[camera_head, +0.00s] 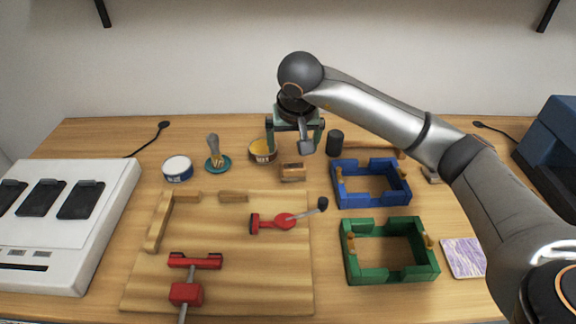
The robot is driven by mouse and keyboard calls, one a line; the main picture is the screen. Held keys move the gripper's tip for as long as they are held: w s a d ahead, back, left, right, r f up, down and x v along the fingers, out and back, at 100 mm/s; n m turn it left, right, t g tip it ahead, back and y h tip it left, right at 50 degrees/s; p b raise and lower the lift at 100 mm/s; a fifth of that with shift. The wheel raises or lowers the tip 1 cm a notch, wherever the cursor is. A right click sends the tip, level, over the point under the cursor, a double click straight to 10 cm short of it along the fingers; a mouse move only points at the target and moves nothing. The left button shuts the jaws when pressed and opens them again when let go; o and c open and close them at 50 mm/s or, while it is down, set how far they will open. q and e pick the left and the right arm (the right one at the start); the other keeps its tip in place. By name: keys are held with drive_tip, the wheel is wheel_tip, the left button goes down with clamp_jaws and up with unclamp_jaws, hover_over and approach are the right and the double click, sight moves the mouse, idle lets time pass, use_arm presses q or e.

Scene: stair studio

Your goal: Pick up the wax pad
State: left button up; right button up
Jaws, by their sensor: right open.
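No thing is plainly marked as the wax pad. A teal round pad (218,168) with an upright handle stands at the back left of the table's middle, and it may be the wax pad. To its right is an open tin (262,151) with yellow contents. A small wooden block (292,173) sits in front of my right gripper (295,147). The right gripper is open and points down, its fingers apart, between the yellow tin and a black cylinder. Nothing shows between the fingers. My left gripper is not in view.
A wooden board (222,275) bears red clamps (186,293) and wooden pieces. A blue frame (350,198) and a green frame (392,275) lie at the right, near a purple-striped square (463,257). A blue-and-white tin (178,169) and a white device (70,235) are at the left.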

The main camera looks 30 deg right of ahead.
sight(293, 166)
drive_tip(key=x, duration=0.8)
drive_tip(key=p+x, duration=0.1)
drive_tip(key=x, duration=0.3)
drive_tip(key=shift+s+d, duration=0.2)
drive_tip(key=shift+d, duration=0.1)
drive_tip(key=c, duration=1.2)
